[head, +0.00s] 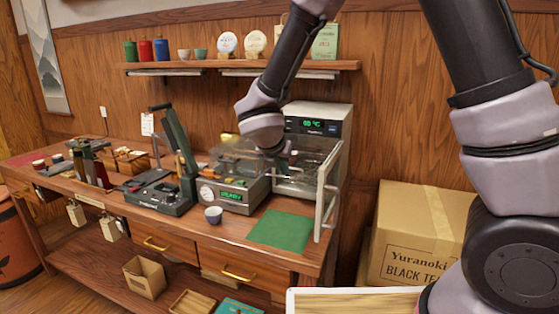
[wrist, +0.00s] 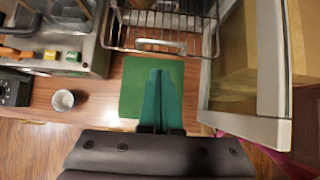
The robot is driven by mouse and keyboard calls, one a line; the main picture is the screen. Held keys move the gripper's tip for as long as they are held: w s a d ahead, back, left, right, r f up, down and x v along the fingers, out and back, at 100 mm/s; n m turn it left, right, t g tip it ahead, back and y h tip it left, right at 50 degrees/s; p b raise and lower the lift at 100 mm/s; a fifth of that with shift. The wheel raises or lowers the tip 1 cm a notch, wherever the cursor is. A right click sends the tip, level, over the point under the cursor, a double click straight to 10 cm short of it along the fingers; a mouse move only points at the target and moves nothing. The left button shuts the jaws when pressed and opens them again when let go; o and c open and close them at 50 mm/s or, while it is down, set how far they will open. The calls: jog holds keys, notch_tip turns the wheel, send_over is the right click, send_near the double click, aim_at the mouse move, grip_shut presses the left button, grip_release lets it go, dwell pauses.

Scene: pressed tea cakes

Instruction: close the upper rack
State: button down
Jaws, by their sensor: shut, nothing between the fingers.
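The drying oven (head: 318,111) stands at the right end of the bench with a lit display. Its glass door (head: 327,190) hangs open toward the front right; the door (wrist: 245,75) also shows on the right of the wrist view. A wire rack (wrist: 160,46) with a pale front handle shows at the top of the wrist view, sticking out toward me. I cannot tell whether other racks lie under it. My gripper (wrist: 161,74) is shut and empty, its teal fingers pointing at the rack front, apparently just short of it. In the head view my arm hides part of the oven opening.
A green mat (head: 281,230) lies on the bench before the oven. A small cup (head: 213,215) and a machine with a clear lid and lit display (head: 232,194) stand left of it. A cardboard box (head: 405,225) stands right of the bench. A shelf (head: 200,67) runs above.

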jog(key=w, duration=0.1)
jog(key=w+d, duration=0.1)
jog(key=w, duration=0.1)
jog(key=shift+d+f, duration=0.1)
jog(key=shift+f, duration=0.05)
jog(key=shift+w, duration=0.15)
send_over(304, 162)
dwell(0.7)
dwell(0.3)
